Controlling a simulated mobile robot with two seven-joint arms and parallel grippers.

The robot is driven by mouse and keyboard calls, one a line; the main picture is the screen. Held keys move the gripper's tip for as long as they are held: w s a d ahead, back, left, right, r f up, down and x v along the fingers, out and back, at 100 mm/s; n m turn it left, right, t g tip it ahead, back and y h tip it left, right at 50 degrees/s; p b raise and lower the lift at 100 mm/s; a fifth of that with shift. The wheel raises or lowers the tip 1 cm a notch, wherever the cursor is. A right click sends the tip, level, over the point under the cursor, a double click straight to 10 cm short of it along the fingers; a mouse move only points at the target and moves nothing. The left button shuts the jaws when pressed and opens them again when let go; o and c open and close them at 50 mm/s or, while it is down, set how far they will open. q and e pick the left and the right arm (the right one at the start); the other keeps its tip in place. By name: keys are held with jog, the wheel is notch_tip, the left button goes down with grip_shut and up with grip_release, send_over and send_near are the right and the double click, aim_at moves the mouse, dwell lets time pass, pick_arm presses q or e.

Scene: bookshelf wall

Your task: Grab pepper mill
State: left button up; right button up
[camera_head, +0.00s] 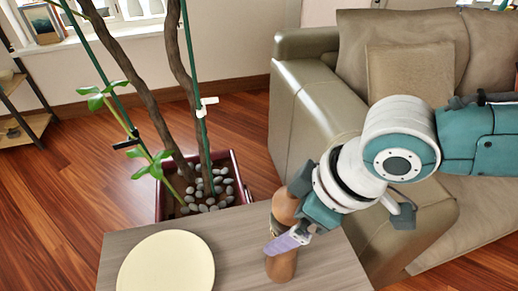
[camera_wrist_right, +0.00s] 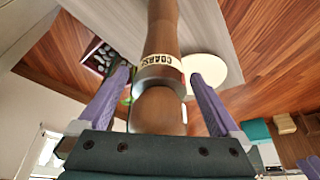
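The pepper mill (camera_head: 282,266) is brown wood and stands upright on the grey wooden table at its right part. It also shows in the right wrist view (camera_wrist_right: 160,107), with a pale band marked "COARSE" around it. My right gripper (camera_head: 280,240) reaches in from the right at the mill and hides its middle in the head view. In the right wrist view its two purple fingers (camera_wrist_right: 158,80) stand on either side of the mill, with visible gaps. It is open and does not hold the mill. My left gripper is not in view.
A round cream plate (camera_head: 165,264) lies on the table (camera_head: 236,233), left of the mill. A potted plant (camera_head: 160,200) with stones stands behind the table. A greenish-grey sofa (camera_head: 305,110) is at the right, beneath and behind my right arm.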

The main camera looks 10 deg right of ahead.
grip_shut()
dwell(0.6)
